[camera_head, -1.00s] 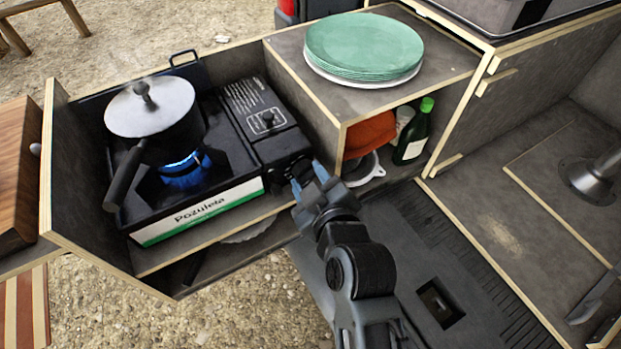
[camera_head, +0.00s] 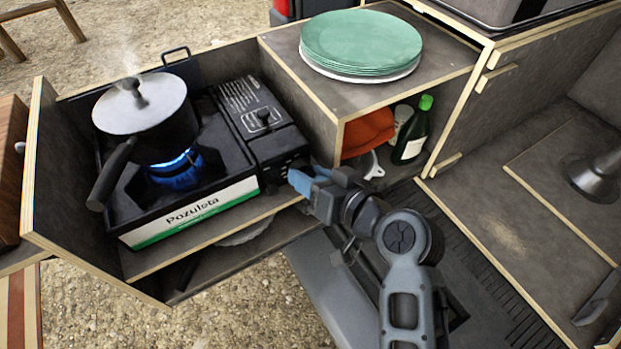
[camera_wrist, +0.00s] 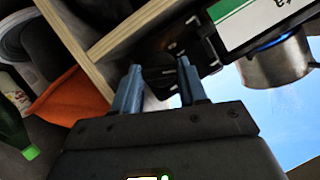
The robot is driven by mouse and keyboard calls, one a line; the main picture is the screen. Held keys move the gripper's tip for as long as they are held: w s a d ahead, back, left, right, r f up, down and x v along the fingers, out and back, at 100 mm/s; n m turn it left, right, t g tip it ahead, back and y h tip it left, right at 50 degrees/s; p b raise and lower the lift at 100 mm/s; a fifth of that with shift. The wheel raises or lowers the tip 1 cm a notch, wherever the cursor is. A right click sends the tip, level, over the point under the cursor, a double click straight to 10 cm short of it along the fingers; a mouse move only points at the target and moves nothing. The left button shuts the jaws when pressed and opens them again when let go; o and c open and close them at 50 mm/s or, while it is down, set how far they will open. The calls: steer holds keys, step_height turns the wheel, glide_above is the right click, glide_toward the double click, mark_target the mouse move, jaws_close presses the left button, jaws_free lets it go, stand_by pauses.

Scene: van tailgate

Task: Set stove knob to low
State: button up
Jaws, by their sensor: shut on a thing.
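The black camp stove (camera_head: 262,140) sits in the left compartment of the wooden unit, with a blue flame (camera_head: 176,172) lit under the pot. Its dark stove knob is on the right part of the front face, mostly hidden by my fingers in the head view. My gripper (camera_head: 303,178) is at that face, its blue-grey fingers shut on the knob. In the wrist view, my gripper (camera_wrist: 160,78) has its fingers on either side of the dark knob area, which is too dark to read a setting.
A lidded, steaming pot (camera_head: 147,115) stands on the burner, its handle pointing front-left. Green plates (camera_head: 362,42) sit on the shelf right of the stove. Below are an orange cloth (camera_head: 367,135) and a green bottle (camera_head: 412,135), close to my gripper. A wooden divider (camera_head: 338,150) edges the stove bay.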

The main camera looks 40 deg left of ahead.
steer(key=m+g+y+b, duration=0.1)
steer(key=m, duration=0.1)
steer(key=m+g+b, duration=0.1)
steer(key=m, duration=0.1)
steer(key=shift+w+d+f+y, duration=0.1)
steer(key=shift+w+f+y, duration=0.1)
steer(key=shift+y, duration=0.2)
stand_by(0.5)
steer(key=o, duration=1)
steer(key=shift+o, duration=0.2)
steer(key=v, duration=0.7)
steer(key=shift+d, duration=0.35)
steer(key=shift+d, duration=0.1)
